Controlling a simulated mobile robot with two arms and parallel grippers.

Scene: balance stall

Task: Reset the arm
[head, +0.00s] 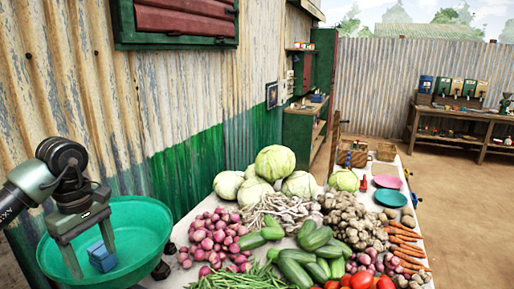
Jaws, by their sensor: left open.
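My left gripper (90,260) comes in from the left and points down over a green bowl-shaped pan (140,235) at the table's left end. Its jaws are open. A small blue block (101,257) sits in the pan, between or just behind the fingers; I cannot tell whether a finger touches it. My right gripper is not in view.
Red onions (215,235), cucumbers (315,238), cabbages (275,163), potatoes (352,218) and carrots (408,245) crowd the table right of the pan. A pink plate (387,182) and a teal plate (391,198) lie farther back. A corrugated wall (110,110) stands close behind on the left.

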